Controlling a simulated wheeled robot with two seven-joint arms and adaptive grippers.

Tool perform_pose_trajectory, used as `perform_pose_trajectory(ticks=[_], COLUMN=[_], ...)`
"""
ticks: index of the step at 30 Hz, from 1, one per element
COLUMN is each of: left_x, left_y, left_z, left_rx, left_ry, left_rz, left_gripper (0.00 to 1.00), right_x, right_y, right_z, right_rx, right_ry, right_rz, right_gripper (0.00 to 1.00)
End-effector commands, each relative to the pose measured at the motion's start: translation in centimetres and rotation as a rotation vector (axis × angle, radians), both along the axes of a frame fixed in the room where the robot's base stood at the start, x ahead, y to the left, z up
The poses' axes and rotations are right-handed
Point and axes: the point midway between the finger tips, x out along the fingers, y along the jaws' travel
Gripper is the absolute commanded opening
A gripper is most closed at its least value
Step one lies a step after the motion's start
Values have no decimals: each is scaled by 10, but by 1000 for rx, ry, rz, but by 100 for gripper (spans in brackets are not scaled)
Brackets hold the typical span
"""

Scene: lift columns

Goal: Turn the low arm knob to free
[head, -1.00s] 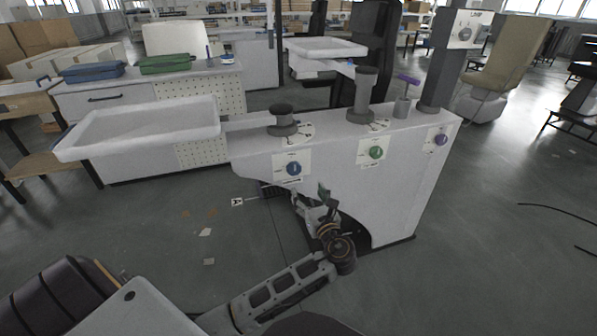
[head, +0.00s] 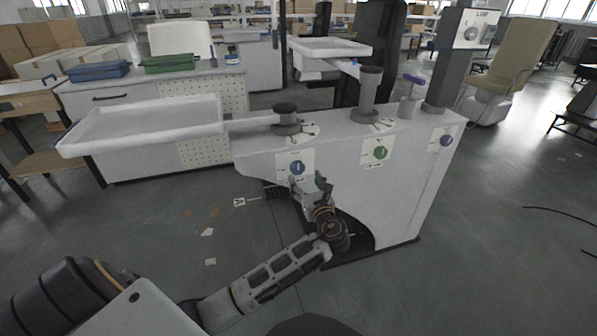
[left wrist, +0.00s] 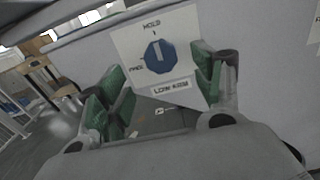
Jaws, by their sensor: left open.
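The low arm knob (head: 297,167) is a blue round knob on a white label plate on the front of the grey column base (head: 330,200). In the left wrist view the blue knob (left wrist: 159,56) shows a pale pointer mark that points up, toward HOLD. FREE is printed to the left and LOW ARM below. My left gripper (left wrist: 160,90) is open, with green finger pads on both sides, below and in front of the knob. It looks apart from the knob. In the head view my left gripper (head: 312,186) is just below the knob. My right gripper is not in view.
A green knob (head: 380,153) and a purple knob (head: 445,140) sit further right on the same base. A white tray (head: 150,125) on an arm reaches left from the base.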

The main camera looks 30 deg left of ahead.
Motion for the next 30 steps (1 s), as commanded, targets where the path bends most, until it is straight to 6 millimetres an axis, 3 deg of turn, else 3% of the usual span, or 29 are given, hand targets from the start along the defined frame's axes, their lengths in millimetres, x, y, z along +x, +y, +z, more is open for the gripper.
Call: perform_pose_trajectory(ticks=[15,30], left_x=[43,52], left_y=[51,61], left_z=[-1,0], left_rx=[1,0], left_ry=[0,0], left_rz=[2,1], left_gripper=[67,67], right_x=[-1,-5], right_y=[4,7], right_z=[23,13], right_rx=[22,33], right_ry=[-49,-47], right_rz=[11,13], right_gripper=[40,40])
